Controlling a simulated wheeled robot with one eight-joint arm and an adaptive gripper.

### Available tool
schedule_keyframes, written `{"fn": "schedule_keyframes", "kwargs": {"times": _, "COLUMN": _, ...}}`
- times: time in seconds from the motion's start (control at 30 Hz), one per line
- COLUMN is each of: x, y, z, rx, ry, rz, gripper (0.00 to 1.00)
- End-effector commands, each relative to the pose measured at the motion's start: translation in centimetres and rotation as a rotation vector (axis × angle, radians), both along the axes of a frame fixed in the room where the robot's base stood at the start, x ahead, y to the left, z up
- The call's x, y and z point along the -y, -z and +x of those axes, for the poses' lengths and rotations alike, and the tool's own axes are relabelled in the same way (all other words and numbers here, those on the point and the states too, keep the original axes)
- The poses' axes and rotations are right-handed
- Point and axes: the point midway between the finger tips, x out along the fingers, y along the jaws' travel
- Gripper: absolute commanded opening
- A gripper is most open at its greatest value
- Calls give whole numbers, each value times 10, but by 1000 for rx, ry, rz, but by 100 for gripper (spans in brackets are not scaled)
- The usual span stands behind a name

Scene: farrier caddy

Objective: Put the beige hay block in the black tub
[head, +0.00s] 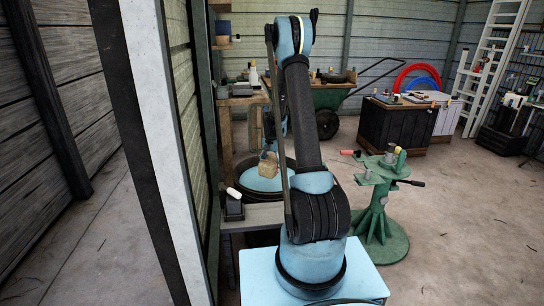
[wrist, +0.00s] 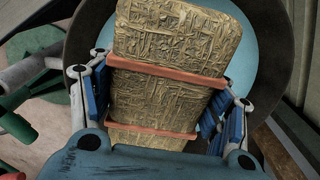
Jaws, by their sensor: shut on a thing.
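The beige hay block (head: 268,167) is a rough straw brick with two orange-red bands; it fills the middle of the wrist view (wrist: 170,92). My gripper (wrist: 160,103) is shut on it, with blue fingers pressed on both sides. In the head view my gripper (head: 269,154) hangs down with the block below it. The black tub (head: 241,167) is round, with a light blue surface inside, and lies behind the block in both views. The wrist view shows its dark rim (wrist: 82,48) around the block. The gap between block and tub is hard to judge.
A green pedestal stand (head: 380,205) with tools is right of my arm. A green cart (head: 325,95) and black cabinet (head: 395,122) stand behind. A wall post (head: 165,150) is close on the left.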

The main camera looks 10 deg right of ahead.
Motion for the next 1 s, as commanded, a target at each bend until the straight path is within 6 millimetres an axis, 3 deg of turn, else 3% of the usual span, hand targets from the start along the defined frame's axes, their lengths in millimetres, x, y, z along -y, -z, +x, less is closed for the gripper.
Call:
{"fn": "schedule_keyframes", "kwargs": {"times": 0.3, "x": 1, "y": -11, "z": 55, "rx": 0, "ry": 530, "rz": -1, "gripper": 18}}
{"fn": "schedule_keyframes", "kwargs": {"times": 0.5, "x": 1, "y": -17, "z": 79, "rx": 0, "ry": 788, "rz": -1, "gripper": 18}}
{"fn": "schedule_keyframes", "kwargs": {"times": 0.7, "x": 1, "y": -19, "z": 89, "rx": 0, "ry": 909, "rz": -1, "gripper": 18}}
{"fn": "schedule_keyframes", "kwargs": {"times": 1.0, "x": 1, "y": -20, "z": 90, "rx": 0, "ry": 925, "rz": -1, "gripper": 18}}
